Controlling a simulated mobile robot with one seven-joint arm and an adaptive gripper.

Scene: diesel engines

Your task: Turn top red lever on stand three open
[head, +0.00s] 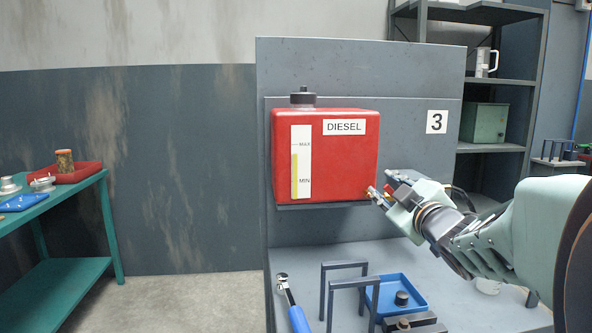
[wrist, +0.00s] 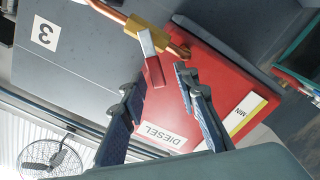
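The red diesel tank (head: 350,165) is mounted on the grey panel of stand three, marked by a "3" sign (head: 437,122). In the wrist view, a brass valve (wrist: 147,33) with a copper pipe sits by the tank (wrist: 215,95). Its lever (wrist: 153,68) has a bare metal arm and a red end. My gripper (wrist: 160,80) is open, with the lever's red end between its fingertips and visible gaps to both sides. In the head view, my gripper (head: 380,188) is at the tank's lower right corner and the lever cannot be made out clearly.
A teal table (head: 70,265) stands at left. Grey shelves (head: 500,147) stand behind at right. Bare floor lies between table and stand.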

